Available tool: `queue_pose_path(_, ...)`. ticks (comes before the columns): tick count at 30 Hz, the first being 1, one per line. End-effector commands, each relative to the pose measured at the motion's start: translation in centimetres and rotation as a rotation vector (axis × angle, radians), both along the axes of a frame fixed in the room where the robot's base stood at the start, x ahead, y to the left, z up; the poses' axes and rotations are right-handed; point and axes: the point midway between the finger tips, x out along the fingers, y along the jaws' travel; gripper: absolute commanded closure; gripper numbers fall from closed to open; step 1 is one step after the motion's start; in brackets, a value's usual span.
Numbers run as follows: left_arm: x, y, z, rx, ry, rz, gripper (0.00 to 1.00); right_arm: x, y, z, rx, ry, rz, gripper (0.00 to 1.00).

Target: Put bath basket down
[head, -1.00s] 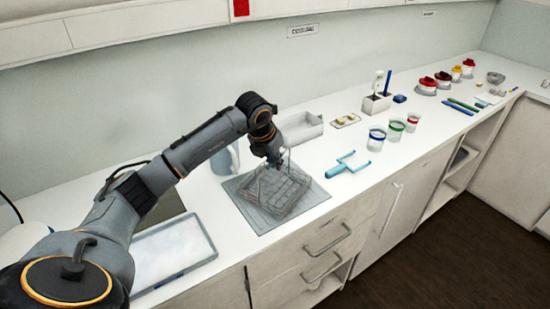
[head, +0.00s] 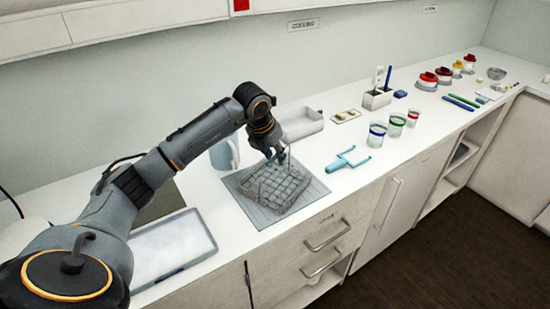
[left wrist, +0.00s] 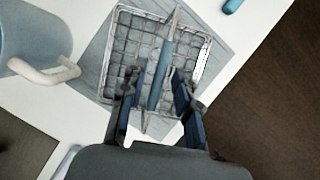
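The bath basket (head: 278,189), a wire-mesh basket, rests on the grey mat (head: 246,208) on the counter, turned slightly relative to it. It also shows in the left wrist view (left wrist: 124,46), where its raised handle (left wrist: 163,72) runs between my fingers. My left gripper (head: 279,157) is above the basket. In the left wrist view my left gripper (left wrist: 160,100) has its fingers apart on either side of the handle, with gaps showing. My right gripper is not in view.
A jug (head: 224,153) and a pale tray (head: 300,122) stand behind the mat. A blue forked tool (head: 347,160) and several banded cups (head: 377,135) are to the right. A shallow white-filled tray (head: 172,248) is at left. The counter's front edge is close to the mat.

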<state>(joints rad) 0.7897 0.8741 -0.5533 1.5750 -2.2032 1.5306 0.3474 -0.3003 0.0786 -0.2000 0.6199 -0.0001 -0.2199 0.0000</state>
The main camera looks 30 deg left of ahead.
Motion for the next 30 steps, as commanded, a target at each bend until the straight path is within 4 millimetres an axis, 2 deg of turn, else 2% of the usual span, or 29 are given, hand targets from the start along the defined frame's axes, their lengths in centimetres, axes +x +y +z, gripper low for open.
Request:
queue_pose_path(9, -2.5, 0.1, 6.3, 0.004, -0.007, 0.001, 0.68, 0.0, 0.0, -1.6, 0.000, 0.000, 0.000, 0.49)
queue_pose_path(15, -3.6, 0.1, 8.8, 0.002, -0.003, 0.001, 0.68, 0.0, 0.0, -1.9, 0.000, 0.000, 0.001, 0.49)
queue_pose_path(20, -4.0, 0.1, 9.5, 0.003, 0.000, 0.001, 0.68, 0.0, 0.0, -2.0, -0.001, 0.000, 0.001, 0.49)
queue_pose_path(30, -4.0, 0.1, 9.5, 0.001, 0.000, 0.002, 0.68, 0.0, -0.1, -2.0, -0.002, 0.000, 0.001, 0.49)
